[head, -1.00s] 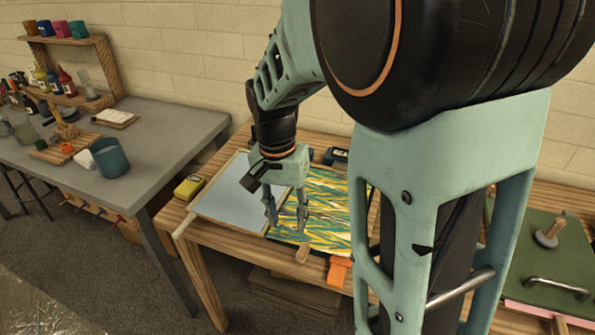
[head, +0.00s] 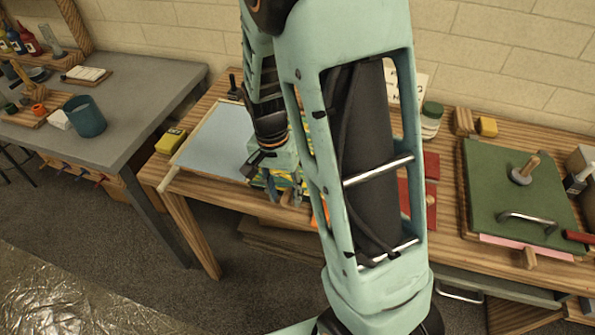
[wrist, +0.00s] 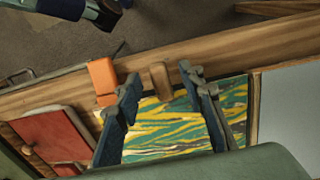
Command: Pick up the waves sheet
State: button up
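The waves sheet (wrist: 170,125) is a flat sheet with yellow, green and white wavy streaks. In the wrist view it lies on the wooden table beyond and between my fingers, partly hidden by them. In the head view my arm covers most of it. My gripper (wrist: 163,82) is open, its two blue-grey fingers apart with nothing held between them. In the head view my gripper (head: 279,187) is over the sheet's area, near the table's front edge. I cannot tell whether the fingertips touch anything.
A grey-blue tray (head: 212,143) lies left of the sheet. An orange piece (wrist: 102,76) and a small wooden block (wrist: 160,80) sit at the table's front edge. A red book-like item (wrist: 50,138) lies beside the sheet. A green board with a handle (head: 500,185) is at the right.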

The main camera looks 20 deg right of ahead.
jog(key=shift+f, duration=0.3)
jog(key=shift+c, duration=0.4)
